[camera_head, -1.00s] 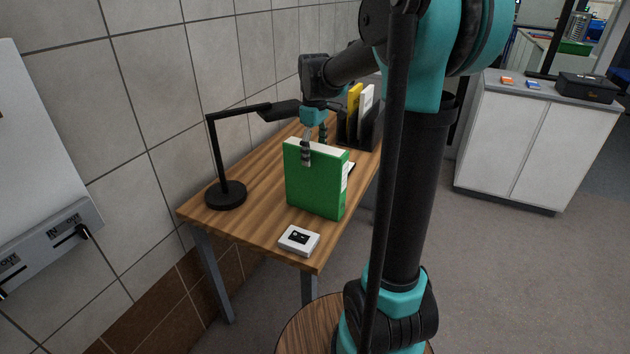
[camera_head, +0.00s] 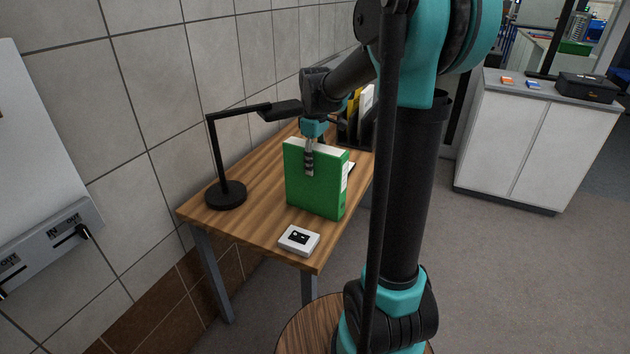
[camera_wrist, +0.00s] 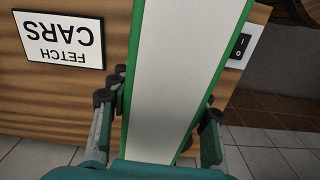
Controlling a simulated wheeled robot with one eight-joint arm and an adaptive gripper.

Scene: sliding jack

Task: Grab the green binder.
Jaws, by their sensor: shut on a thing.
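The green binder (camera_head: 314,190) stands upright on the wooden desk (camera_head: 262,165), its white page edge on top. My gripper (camera_head: 310,160) reaches down over its top from above, with one finger against the near green face; the other finger is hidden behind the binder in the head view. In the wrist view the binder's white edge (camera_wrist: 178,65) runs between my two fingers (camera_wrist: 160,115), one on each side. The gripper is shut on the binder, which still appears to rest on the desk.
A black desk lamp (camera_head: 226,192) stands left of the binder, its head close to my wrist. A small white box (camera_head: 299,240) lies in front. A black holder with yellow and white binders (camera_head: 365,103) is behind. A sign (camera_wrist: 60,40) reads "FETCH CARS".

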